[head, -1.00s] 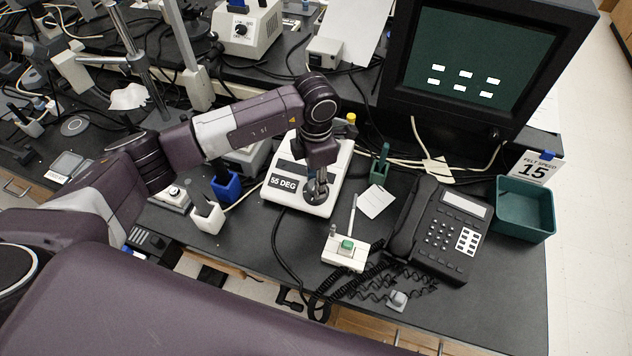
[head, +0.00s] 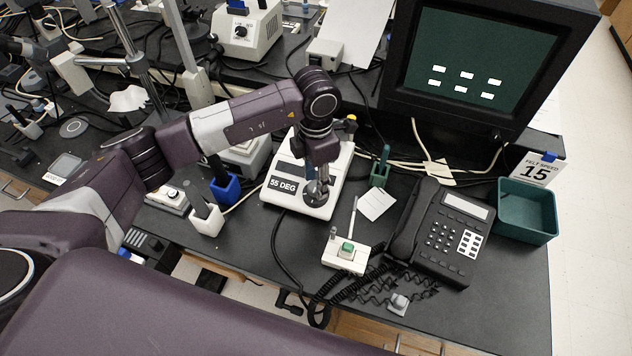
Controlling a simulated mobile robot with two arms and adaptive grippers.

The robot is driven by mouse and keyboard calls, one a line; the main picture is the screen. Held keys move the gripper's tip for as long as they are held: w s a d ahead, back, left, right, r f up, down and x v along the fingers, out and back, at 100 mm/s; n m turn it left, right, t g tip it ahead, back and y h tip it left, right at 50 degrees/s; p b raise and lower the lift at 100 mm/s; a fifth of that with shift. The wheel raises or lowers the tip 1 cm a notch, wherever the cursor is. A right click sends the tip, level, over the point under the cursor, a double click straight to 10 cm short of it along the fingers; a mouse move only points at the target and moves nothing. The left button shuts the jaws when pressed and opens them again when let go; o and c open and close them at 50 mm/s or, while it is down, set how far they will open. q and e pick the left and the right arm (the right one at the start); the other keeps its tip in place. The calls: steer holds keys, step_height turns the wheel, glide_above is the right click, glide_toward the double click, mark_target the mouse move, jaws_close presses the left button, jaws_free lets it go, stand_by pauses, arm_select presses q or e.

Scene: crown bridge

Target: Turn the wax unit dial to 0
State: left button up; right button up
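The white wax unit (head: 332,172) stands on the black bench near the middle of the head view. A dark label (head: 284,186) on its left front reads 55 DEG. My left gripper (head: 317,191) points down onto the right front part of the unit, at a round dark and metallic part that looks like the dial. The fingers and wrist cover most of it, so its pointer and setting cannot be read. Whether the fingers are closed on it is not clear. My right gripper is out of view.
A telephone (head: 440,236), a small white box with a green button (head: 346,248) and a teal bin (head: 526,211) stand to the right. A monitor (head: 480,65) is behind. Blue (head: 225,186) and white (head: 207,220) holders stand to the left. Cords cross the bench.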

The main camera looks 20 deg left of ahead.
arm_select(q)
step_height(320, 180, up, 11)
stand_by(0.3)
steer(key=shift+f, duration=0.1)
stand_by(0.4)
